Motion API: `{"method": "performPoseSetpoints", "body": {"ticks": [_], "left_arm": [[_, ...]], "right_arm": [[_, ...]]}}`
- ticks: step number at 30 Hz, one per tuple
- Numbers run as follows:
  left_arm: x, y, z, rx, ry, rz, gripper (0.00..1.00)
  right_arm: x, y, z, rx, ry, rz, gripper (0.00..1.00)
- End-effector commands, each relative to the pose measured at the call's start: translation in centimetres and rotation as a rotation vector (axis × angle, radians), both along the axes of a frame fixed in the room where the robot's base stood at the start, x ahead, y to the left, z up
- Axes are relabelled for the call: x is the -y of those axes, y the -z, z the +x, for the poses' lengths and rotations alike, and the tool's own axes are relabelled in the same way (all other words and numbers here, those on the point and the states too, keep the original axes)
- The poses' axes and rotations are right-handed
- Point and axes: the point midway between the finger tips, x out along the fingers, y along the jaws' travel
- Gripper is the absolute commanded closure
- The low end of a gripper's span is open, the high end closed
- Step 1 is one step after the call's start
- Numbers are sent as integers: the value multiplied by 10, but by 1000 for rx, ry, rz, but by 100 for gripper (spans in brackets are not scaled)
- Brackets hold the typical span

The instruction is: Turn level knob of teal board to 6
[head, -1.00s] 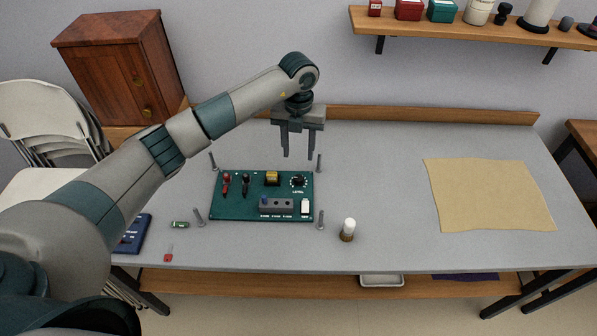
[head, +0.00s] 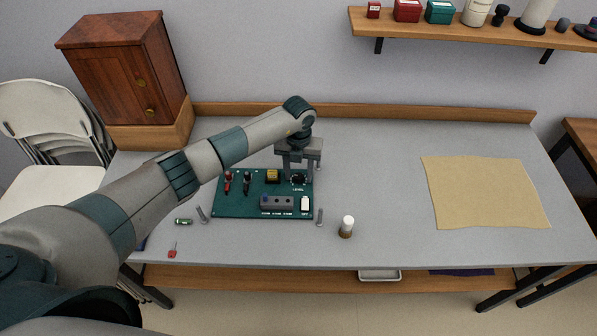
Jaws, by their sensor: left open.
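The teal board (head: 236,206) lies on the grey workbench, between upright grey posts. Its level knob (head: 299,180) is a small dark knob at the board's upper right, with the word LEVEL printed below it. My left gripper (head: 299,176) points down right at the knob, with its fingers open. The fingers partly cover the knob and its dial, so I cannot read its setting or tell whether they touch it. My right gripper is not in view.
The board also carries a red and a black lever, a yellow block (head: 272,176), a grey switch block (head: 277,203) and a white switch (head: 305,203). A white-capped bottle (head: 347,227) stands to the right. A tan sheet (head: 485,193) lies farther right. A green cylinder (head: 184,222) and red screwdriver (head: 173,249) lie left.

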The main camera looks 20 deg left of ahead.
Motion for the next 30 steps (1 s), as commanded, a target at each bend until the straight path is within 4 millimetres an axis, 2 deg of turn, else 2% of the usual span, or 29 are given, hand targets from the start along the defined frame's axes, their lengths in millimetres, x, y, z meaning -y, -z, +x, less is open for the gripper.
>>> {"method": "performPoseSetpoints", "body": {"ticks": [3, 8, 9, 20, 30], "left_arm": [[0, 0, 0, 0, 0, 0, 57], [0, 0, 0, 0, -1, 0, 95], [0, 0, 0, 0, -1, 0, 99], [-1, 1, 0, 0, 30, 0, 98], [-2, 3, 1, 2, 199, 1, 98]], "right_arm": [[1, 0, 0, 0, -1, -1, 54], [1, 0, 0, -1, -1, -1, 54], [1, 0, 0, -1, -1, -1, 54], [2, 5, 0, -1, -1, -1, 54], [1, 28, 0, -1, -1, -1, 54]]}}
